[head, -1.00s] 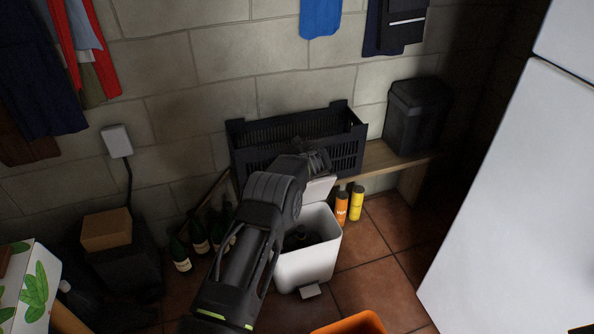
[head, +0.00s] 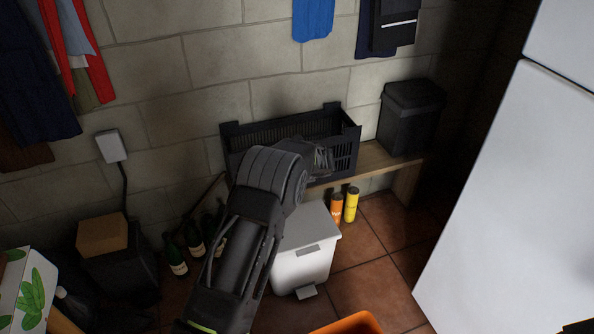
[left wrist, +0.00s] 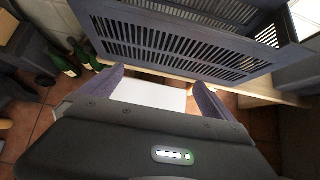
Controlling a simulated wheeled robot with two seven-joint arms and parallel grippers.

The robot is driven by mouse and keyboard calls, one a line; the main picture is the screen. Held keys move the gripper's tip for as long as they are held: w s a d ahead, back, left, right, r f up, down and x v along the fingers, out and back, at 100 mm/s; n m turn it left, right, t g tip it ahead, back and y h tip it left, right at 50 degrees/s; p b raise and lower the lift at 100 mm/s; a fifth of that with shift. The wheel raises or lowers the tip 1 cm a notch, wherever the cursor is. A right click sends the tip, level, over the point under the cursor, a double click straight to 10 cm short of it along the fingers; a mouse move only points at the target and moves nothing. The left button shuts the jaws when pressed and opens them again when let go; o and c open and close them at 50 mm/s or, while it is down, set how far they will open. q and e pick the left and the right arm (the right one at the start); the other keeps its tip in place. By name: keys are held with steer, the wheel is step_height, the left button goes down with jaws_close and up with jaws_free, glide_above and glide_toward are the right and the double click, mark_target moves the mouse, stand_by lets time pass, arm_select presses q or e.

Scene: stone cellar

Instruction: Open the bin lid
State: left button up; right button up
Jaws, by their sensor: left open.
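The white bin (head: 303,268) stands on the tiled floor, with a foot pedal at its front. Its pale grey lid (head: 312,228) lies down over the opening, so the inside is hidden. My left arm covers the bin's left side. My left gripper (head: 320,158) is above and behind the bin, in front of the black crate. In the left wrist view my left gripper (left wrist: 157,92) is open, its two fingers wide apart with nothing held. A white surface, apparently the bin lid (left wrist: 150,95), shows beyond and between the fingers. My right gripper is out of view.
A black slatted crate (head: 345,148) and a dark bin (head: 411,118) sit on a wooden bench (head: 375,160) behind. Orange (head: 336,208) and yellow (head: 351,205) cans stand right of the bin, green bottles (head: 176,258) to its left. A white fridge (head: 500,220) stands right.

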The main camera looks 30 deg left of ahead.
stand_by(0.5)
arm_select(q)
steer(key=s+d+f+n+g+h+p, duration=0.1)
steer(key=s+d+f+n+h, duration=0.3)
steer(key=s+d+f+n, duration=0.5)
steer(key=s+d+f+n+h+p, duration=0.2)
steer(key=s+d+f+n+h, duration=0.35)
steer(key=d, duration=0.55)
steer(key=s+d+r+n+g+p, duration=0.1)
steer(key=s+d+r+n+p, duration=0.1)
steer(key=s, duration=0.8)
steer(key=s+d+r+n+g+h+p, duration=0.1)
steer(key=s+d+r+n+p, duration=0.2)
steer(key=s+d+n, duration=0.4)
steer(key=s+d+r+n+g+p, duration=0.2)
steer(key=s+d+r+n+p, duration=0.1)
steer(key=s, duration=1)
steer(key=shift+s+d+r+n, duration=0.2)
steer(key=shift+d+r+n, duration=0.1)
steer(key=shift+d+n, duration=0.55)
